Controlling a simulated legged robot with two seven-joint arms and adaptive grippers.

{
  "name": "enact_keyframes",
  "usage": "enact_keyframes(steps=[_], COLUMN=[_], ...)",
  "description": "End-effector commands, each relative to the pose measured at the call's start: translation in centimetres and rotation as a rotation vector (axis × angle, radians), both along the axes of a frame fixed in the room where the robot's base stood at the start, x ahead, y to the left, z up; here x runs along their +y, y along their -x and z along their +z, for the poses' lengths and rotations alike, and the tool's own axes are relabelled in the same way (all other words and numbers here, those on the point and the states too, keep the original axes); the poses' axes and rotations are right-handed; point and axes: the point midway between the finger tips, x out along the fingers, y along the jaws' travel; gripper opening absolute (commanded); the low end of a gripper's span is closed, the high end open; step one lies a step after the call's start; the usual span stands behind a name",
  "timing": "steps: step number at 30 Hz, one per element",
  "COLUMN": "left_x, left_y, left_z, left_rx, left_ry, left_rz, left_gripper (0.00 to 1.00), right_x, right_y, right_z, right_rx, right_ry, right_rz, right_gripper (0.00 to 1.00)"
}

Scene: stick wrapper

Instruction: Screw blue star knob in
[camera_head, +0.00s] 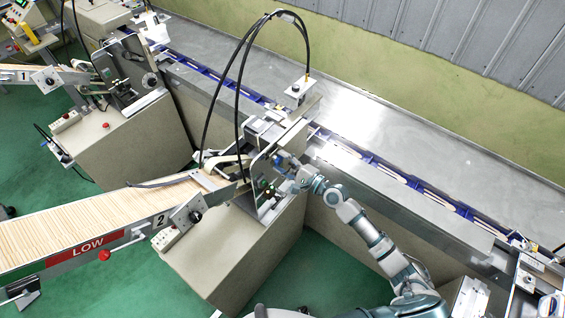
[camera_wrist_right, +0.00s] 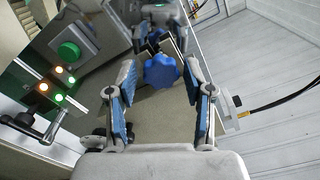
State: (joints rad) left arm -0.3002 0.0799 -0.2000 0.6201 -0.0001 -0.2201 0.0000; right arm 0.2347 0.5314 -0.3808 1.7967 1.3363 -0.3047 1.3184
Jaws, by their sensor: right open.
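The blue star knob (camera_wrist_right: 161,71) sits on the machine's metal bracket and shows clearly in the right wrist view. My right gripper (camera_wrist_right: 163,100) is open, with its blue-padded fingers on the left and right. The knob lies beyond the fingertips, roughly centred between them, and no finger is seen touching it. In the head view my right gripper (camera_head: 280,162) is at the side of the stick-feeding machine, and it hides the knob there. How far the knob is screwed in cannot be told. My left gripper is not in view.
A panel with a green button (camera_wrist_right: 68,50) and small lights is left of my fingers. A crank handle (camera_wrist_right: 45,128) sits below it. The stick tray (camera_head: 120,215) and black cables (camera_head: 240,70) are near the machine. A conveyor (camera_head: 400,185) runs behind.

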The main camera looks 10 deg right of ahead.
Motion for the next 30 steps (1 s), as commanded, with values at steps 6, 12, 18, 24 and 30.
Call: enact_keyframes(steps=[6,12,18,24,30], left_x=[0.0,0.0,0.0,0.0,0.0], left_y=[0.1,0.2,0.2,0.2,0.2], left_z=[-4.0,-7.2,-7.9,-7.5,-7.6], left_rx=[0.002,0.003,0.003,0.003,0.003], left_ry=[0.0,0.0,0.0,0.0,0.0], left_rz=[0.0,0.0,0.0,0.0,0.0], left_gripper=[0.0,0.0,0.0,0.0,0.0], right_x=[0.0,-0.1,0.0,0.1,0.2], right_y=[0.0,0.0,0.0,0.0,0.0], right_z=[-0.8,-0.7,0.0,0.2,0.1], right_rx=[-0.338,-0.785,-1.243,-1.459,-1.465], right_ry=[0.431,1.005,1.59,1.866,1.873], right_rz=[0.002,0.002,0.002,0.001,0.001], right_gripper=[0.52,0.52,0.52,0.52,0.52])
